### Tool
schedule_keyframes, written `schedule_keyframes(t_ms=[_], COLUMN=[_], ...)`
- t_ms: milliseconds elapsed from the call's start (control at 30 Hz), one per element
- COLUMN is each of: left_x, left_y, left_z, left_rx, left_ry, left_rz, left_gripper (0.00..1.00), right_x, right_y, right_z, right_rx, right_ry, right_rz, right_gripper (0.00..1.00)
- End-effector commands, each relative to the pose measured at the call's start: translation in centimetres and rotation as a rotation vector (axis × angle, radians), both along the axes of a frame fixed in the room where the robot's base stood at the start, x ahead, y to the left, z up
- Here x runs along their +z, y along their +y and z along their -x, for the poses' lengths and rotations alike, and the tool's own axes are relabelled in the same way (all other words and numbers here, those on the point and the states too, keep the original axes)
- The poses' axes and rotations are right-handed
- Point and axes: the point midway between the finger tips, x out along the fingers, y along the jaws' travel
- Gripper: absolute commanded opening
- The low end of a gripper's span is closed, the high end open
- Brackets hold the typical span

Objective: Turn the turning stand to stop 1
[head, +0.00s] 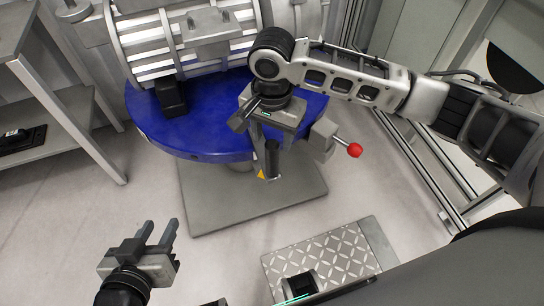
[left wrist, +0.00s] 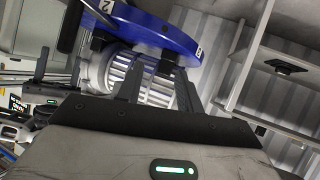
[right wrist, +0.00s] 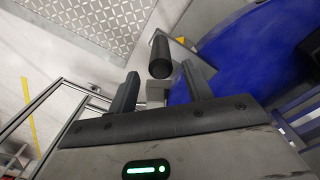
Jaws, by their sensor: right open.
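The turning stand has a round blue top (head: 205,132) on a grey base plate (head: 255,195) and carries a large ribbed metal unit (head: 185,45). A box with a red-knobbed lever (head: 354,150) sits at its right edge. A black upright handle (head: 272,158) stands at the near rim, below my right gripper (head: 262,122). In the right wrist view, the handle's end (right wrist: 160,62) shows between and just beyond the open fingers (right wrist: 160,82); contact cannot be told. My left gripper (head: 156,236) is open and empty, apart from the stand.
A metal shelf (head: 50,140) stands at the left, with a black item on it. A patterned metal step (head: 325,262) lies on the floor in front. A frame rail (head: 425,180) runs along the right. The floor between the shelf and the stand is clear.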

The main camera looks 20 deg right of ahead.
Motion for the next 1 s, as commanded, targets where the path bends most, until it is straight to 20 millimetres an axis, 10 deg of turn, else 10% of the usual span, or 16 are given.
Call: schedule_keyframes(t_ms=[300,800,1000], left_x=[-0.8,-0.7,-0.8], left_y=[-0.1,-0.2,-0.2], left_z=[0.2,0.4,0.4], left_rx=[-0.005,-0.01,-0.011], left_ry=[-0.013,-0.016,-0.014], left_rz=[-0.001,-0.002,-0.002], left_gripper=[0.36,0.36,0.36], right_x=[-6.1,-7.6,-7.6], right_y=[0.0,0.0,0.0], right_z=[0.0,0.0,0.0], right_rx=[0.0,0.001,0.002], right_ry=[0.001,-0.001,-0.001], right_rz=[0.001,0.0,0.0], right_gripper=[0.5,0.5,0.0])
